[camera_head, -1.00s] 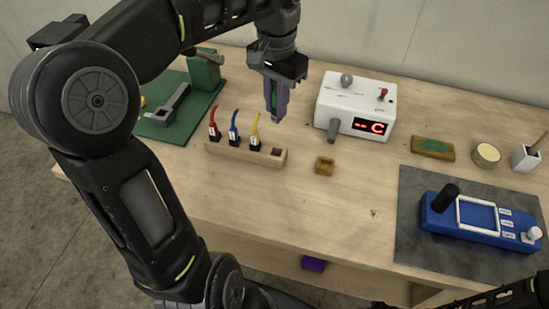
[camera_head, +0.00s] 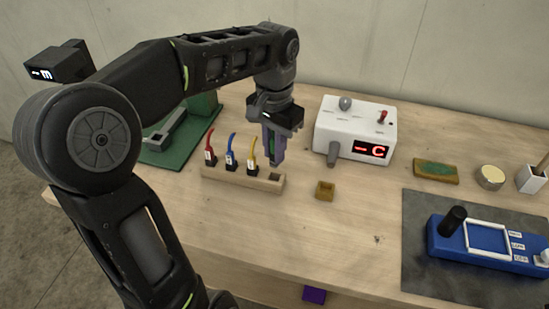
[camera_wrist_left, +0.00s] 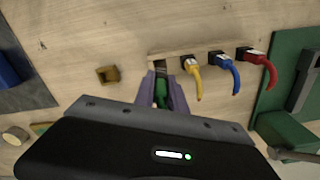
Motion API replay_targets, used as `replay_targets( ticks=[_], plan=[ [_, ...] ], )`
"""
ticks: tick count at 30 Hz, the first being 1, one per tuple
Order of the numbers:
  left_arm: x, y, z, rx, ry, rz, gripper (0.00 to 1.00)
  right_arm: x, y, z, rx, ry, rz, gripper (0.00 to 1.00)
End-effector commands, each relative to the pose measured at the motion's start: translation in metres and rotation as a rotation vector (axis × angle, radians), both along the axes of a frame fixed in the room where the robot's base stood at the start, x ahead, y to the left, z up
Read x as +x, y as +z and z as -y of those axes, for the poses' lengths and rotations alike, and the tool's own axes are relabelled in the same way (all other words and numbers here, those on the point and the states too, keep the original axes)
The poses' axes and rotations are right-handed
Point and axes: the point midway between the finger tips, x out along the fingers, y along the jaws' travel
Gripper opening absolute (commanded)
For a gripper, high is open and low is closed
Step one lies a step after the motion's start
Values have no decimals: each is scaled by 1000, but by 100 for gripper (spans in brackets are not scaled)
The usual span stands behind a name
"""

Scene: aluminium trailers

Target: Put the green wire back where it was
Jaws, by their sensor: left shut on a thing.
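My left gripper (camera_head: 274,152) is shut on the green wire (camera_wrist_left: 161,92), which shows between its purple fingers in the left wrist view. It hangs over the right end of the wooden wire holder (camera_head: 215,178), at the open slot. The lower end of the green wire is at or just above that slot; I cannot tell whether it has entered. The red wire (camera_head: 209,148), blue wire (camera_head: 231,153) and yellow wire (camera_head: 252,154) stand in the holder to the left. My right gripper is out of view.
A white box (camera_head: 353,126) with a red display stands right of the gripper. A small brass-coloured block (camera_head: 325,191) lies right of the holder. A blue device (camera_head: 488,243) sits on a grey mat (camera_head: 425,262). A green base (camera_head: 160,157) is at the left.

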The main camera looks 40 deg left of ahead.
Motion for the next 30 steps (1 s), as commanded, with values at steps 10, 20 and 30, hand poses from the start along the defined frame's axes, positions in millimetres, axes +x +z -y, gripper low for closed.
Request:
replay_targets(
  ticks=[10,20,30],
  plan=[
    [0,-30,0,0,1,0,0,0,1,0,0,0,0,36],
    [0,-36,0,0,-1,0,0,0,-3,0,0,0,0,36],
    [0,-42,0,0,0,-1,0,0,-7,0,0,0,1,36]
  ],
)
